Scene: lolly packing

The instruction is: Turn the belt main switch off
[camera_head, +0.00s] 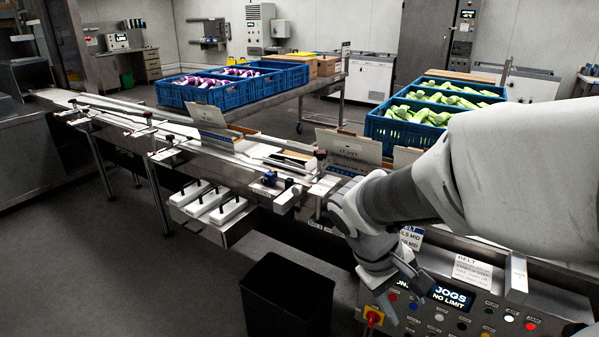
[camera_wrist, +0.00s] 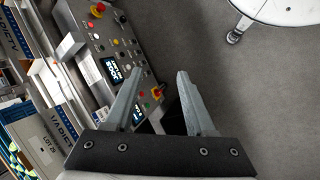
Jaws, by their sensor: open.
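The belt main switch (camera_head: 374,317) is a red rotary knob on a yellow plate at the lower left of the grey control panel (camera_head: 440,318). It also shows in the wrist view (camera_wrist: 157,92), between my two fingers as seen there. The exact angle of its handle is too small to tell. My gripper (camera_wrist: 159,73) is open and empty, its fingers pointing towards the panel side. In the head view my gripper (camera_head: 404,288) hangs just above and right of the switch, apart from it as far as I can tell.
The panel carries a lit display (camera_head: 453,296), several coloured buttons and a red mushroom button (camera_wrist: 98,9). The conveyor (camera_head: 165,128) runs away to the left. A black bin (camera_head: 287,298) stands left of the panel. Blue crates (camera_head: 400,130) stand behind. The floor in front is clear.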

